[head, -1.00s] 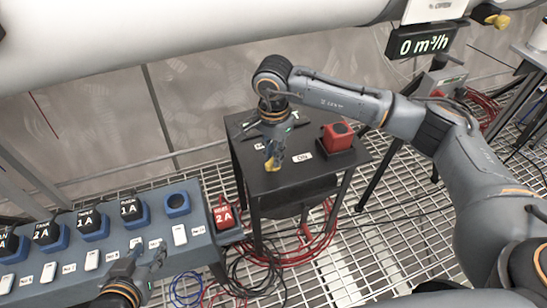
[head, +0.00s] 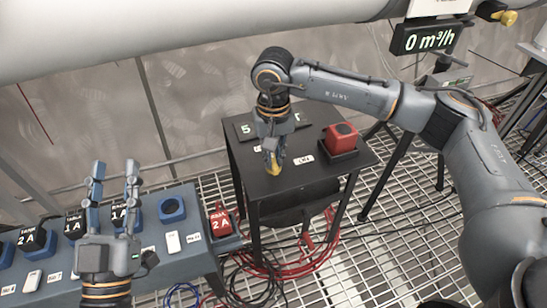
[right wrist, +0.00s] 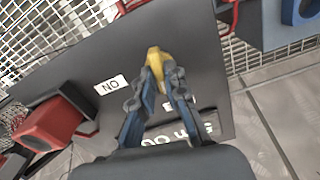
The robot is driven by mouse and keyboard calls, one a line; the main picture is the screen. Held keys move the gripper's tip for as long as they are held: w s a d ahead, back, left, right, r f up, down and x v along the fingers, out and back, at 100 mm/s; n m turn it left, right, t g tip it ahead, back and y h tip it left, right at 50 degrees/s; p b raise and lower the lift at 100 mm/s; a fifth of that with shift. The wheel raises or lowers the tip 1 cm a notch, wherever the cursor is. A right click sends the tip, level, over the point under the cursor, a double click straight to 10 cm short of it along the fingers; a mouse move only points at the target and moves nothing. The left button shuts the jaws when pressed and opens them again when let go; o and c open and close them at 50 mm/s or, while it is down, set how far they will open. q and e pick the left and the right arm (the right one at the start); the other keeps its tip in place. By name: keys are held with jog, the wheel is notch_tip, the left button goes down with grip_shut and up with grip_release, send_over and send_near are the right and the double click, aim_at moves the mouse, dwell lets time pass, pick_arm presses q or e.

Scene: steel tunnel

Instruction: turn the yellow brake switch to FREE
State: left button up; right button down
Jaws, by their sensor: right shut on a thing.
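The yellow switch (head: 274,169) is on the top of a small black table (head: 325,182), mostly hidden under my right gripper (head: 273,152) in the head view. In the right wrist view the yellow switch (right wrist: 156,56) shows between the fingertips of my right gripper (right wrist: 157,77), which is shut on it. A second label (right wrist: 180,102) is partly hidden by a finger. My left gripper (head: 113,172) is open and empty, fingers spread, over the grey bench.
A red block (head: 341,135) sits in a black holder right of the switch. Cables lie on the grating below.

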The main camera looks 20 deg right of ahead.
aim_at(274, 160)
pick_arm(q)
jog(key=shift+s+r+t, duration=0.35)
jog(key=shift+r+t, duration=0.05)
jog(key=shift+r, duration=0.15)
jog(key=shift+s+r+t, duration=0.35)
jog(key=shift+r+t, duration=0.05)
jog(key=shift+r, duration=0.15)
pick_arm(e)
jog(key=shift+n, duration=0.9)
jog(key=c, duration=1.4)
grip_release()
jog(key=shift+o, duration=0.2)
notch_tip(274, 160, up, 8)
jog(key=shift+f, duration=0.2)
